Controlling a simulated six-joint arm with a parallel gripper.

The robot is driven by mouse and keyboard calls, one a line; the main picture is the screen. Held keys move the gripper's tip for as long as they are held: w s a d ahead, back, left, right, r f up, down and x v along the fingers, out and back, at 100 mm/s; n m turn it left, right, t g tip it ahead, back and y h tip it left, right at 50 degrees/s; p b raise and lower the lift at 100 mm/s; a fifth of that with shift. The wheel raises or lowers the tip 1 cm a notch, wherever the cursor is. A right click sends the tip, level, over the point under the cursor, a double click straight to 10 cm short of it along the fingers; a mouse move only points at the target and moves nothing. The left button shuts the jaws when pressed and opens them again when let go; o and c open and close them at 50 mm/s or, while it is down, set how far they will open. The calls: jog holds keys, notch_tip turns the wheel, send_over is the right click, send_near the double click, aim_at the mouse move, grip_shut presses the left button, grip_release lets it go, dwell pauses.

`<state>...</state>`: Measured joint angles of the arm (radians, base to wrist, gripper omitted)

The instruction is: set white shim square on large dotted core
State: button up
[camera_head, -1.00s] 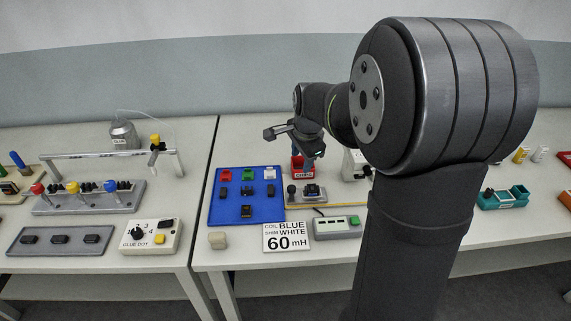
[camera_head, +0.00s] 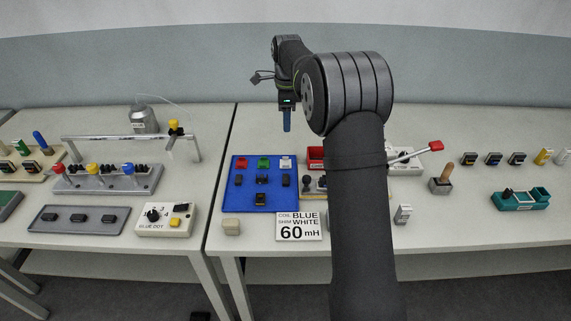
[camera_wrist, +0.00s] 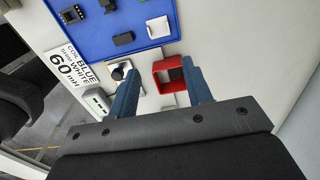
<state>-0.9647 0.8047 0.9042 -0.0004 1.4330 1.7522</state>
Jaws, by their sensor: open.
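The white shim (camera_head: 286,160) lies at the back right corner of the blue tray, beside a green and a red shim. It also shows in the wrist view (camera_wrist: 158,27). Several dark cores lie on the tray, one in front of the white shim (camera_head: 286,180). I cannot tell which core is large and dotted. My gripper (camera_head: 287,122) hangs fingers down behind the tray, above the table. In the wrist view its two blue fingers (camera_wrist: 160,68) are apart with nothing held between them. The left finger partly hides a small fixture with a black knob (camera_wrist: 120,72).
An open red box (camera_wrist: 170,70) stands right of the blue tray (camera_head: 230,203). A sign (camera_head: 299,227) reading coil blue, shim white, 60 mH stands in front, near a beige block (camera_head: 231,227). My arm hides part of the bench. The bench behind the tray is clear.

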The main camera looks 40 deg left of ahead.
send_over(285, 164)
jog(key=f, duration=1)
jog(key=shift+w+f, duration=0.15)
jog(key=shift+w, duration=0.2)
jog(key=shift+s+f, duration=0.2)
jog(key=shift+f, duration=2.45)
jog(key=c, duration=0.6)
